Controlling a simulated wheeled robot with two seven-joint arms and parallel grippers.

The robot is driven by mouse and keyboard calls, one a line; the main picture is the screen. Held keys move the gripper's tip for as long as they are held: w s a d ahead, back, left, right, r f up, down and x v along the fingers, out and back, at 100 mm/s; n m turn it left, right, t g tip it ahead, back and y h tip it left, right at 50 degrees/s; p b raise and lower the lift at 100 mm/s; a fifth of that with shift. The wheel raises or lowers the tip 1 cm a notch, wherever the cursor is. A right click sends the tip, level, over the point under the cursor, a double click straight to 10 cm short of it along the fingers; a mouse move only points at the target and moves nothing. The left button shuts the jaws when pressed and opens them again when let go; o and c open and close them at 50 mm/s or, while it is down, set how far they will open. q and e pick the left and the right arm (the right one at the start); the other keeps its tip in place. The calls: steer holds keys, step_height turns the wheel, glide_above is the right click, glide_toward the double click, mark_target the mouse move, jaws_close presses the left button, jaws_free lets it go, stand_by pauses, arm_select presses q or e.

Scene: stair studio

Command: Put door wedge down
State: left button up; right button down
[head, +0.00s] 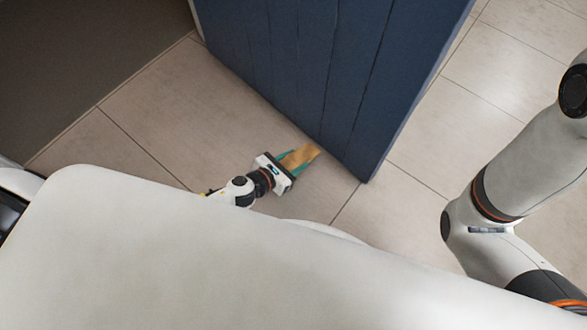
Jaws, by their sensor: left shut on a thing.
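The door wedge (302,155) is a small tan, wood-coloured piece. My left gripper (294,161), with teal fingers, is shut on it and holds it low, close to the bottom edge of the blue door (300,70). The tip of the wedge points up and right in the picture, toward the door's lower edge. I cannot tell whether the wedge touches the floor or the door. My right arm shows at the right, but its gripper is out of view.
The blue plank door stands open, its free lower corner just right of the wedge. The beige tiled floor (140,100) is clear to the left and right of the door. A dark brown-grey surface (70,50) fills the upper left.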

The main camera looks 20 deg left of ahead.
arm_select(q)
steer(key=shift+f+b, duration=1.25)
steer(key=shift+f, duration=0.45)
steer(key=shift+f, duration=0.2)
steer(key=o, duration=1)
steer(key=shift+o, duration=0.2)
steer(key=shift+r, duration=0.1)
steer(key=shift+r, duration=0.25)
steer(key=p+v, duration=0.1)
steer(key=v, duration=0.9)
steer(key=shift+s+a+p, duration=0.25)
steer(key=shift+s+p, duration=0.1)
steer(key=shift+p, duration=0.05)
steer(key=shift+s+a+r, duration=0.25)
steer(key=shift+s+r, duration=0.05)
steer(key=shift+s, duration=0.15)
